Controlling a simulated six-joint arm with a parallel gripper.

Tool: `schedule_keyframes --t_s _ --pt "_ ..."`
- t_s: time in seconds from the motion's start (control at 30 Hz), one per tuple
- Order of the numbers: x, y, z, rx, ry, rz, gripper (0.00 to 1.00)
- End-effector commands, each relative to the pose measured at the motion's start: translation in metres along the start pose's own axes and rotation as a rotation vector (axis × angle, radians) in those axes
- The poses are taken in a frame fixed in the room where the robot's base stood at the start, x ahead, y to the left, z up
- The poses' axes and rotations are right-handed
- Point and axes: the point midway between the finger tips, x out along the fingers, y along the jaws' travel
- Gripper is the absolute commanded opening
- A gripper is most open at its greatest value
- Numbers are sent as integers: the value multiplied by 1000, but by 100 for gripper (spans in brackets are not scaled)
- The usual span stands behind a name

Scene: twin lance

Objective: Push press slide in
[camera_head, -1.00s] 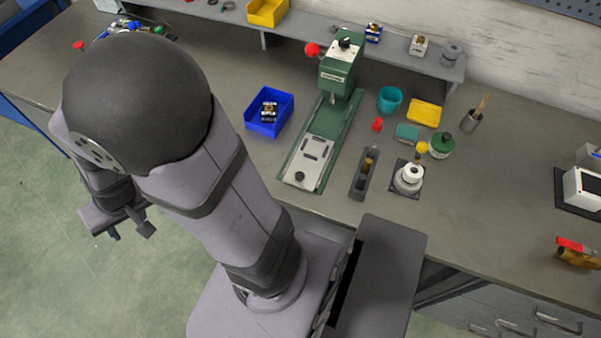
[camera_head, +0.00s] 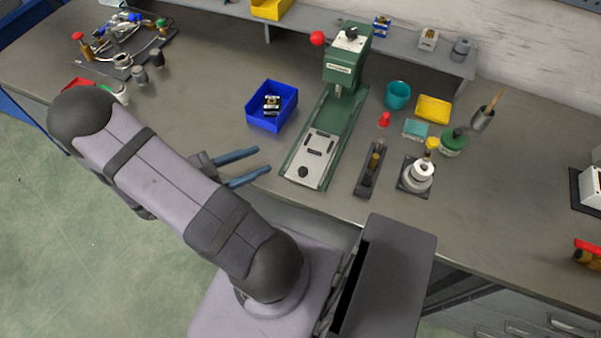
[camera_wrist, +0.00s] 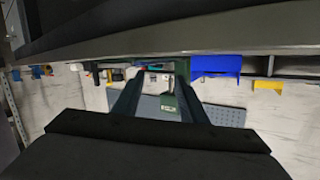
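The green press (camera_head: 345,70) stands at the back of the bench, with a red ball on its lever. Its green bed runs toward the front edge. The silver slide (camera_head: 322,139) with a dark knob (camera_head: 303,171) sits at the front end of the bed, away from the press head. My gripper (camera_head: 263,160) is open and empty, its two blue fingers spread left of the slide's front end, apart from it.
A blue bin (camera_head: 252,108) holding a small part stands left of the press. To the right are a dark narrow holder (camera_head: 364,183), a round white-topped piece on a dark base (camera_head: 419,178), a teal cup (camera_head: 398,95) and a yellow tray (camera_head: 434,107).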

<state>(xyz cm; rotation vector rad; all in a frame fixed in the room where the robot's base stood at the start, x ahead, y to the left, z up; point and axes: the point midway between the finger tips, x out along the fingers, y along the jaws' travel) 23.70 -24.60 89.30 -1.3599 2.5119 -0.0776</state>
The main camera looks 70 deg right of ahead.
Motion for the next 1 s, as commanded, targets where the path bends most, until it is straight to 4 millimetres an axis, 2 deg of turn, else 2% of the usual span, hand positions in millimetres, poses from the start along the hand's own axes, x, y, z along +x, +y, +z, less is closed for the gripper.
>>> schedule_keyframes --t_s 0.03,0.1,0.23,0.57,1.0 --pt "8 21 2 -38 65 53 39" --pt "13 42 -5 -85 140 116 39" --pt "15 66 -16 -143 222 188 39" --pt "21 73 -24 -162 247 210 39" --pt "70 82 -38 -161 244 211 39"
